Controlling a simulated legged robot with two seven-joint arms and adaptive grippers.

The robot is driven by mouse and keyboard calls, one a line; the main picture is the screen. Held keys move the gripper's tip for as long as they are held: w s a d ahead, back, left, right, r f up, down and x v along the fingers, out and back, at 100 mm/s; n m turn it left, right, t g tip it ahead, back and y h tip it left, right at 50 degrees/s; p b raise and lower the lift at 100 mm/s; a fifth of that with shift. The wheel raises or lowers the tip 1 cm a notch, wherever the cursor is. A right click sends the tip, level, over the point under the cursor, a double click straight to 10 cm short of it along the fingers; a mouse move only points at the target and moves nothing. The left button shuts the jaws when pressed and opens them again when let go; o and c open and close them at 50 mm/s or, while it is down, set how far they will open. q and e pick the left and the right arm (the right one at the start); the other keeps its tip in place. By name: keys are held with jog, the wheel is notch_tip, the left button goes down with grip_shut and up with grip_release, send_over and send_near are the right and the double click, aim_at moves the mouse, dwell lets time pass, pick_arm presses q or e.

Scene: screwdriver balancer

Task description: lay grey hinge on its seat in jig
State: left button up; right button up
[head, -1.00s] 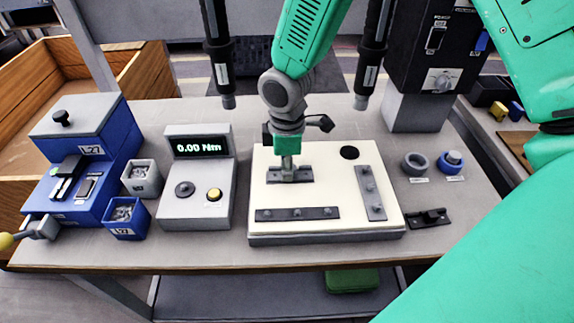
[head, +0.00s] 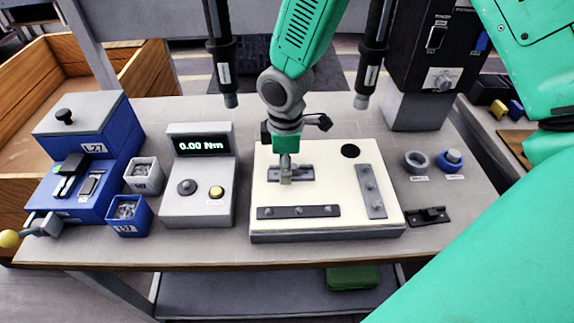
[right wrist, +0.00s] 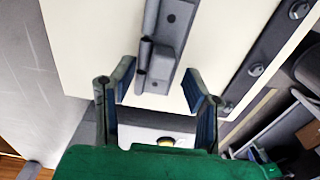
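The grey hinge (head: 303,174) lies flat on the cream jig plate (head: 330,185), toward its back left. It also shows in the right wrist view, where its dark grey leaf (right wrist: 178,25) and knuckled barrel (right wrist: 147,62) are seen close up. My right gripper (head: 286,182) points down over the hinge. In the right wrist view its fingers (right wrist: 158,84) are spread apart, with the hinge's end in the gap and space on both sides. The seat under the hinge is hidden. My left gripper is not in view.
Dark strips (head: 298,212) and (head: 370,190) with bolts are on the jig. A black hinge-like part (head: 428,216) lies to its right, near two rings (head: 415,162). A torque display box (head: 198,180) and bins (head: 128,214) stand left. Two dark tools hang above.

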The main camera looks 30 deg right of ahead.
jog(key=shift+a, duration=0.1)
notch_tip(320, 180, up, 12)
dwell(0.6)
jog(key=shift+f, duration=0.1)
dwell(0.3)
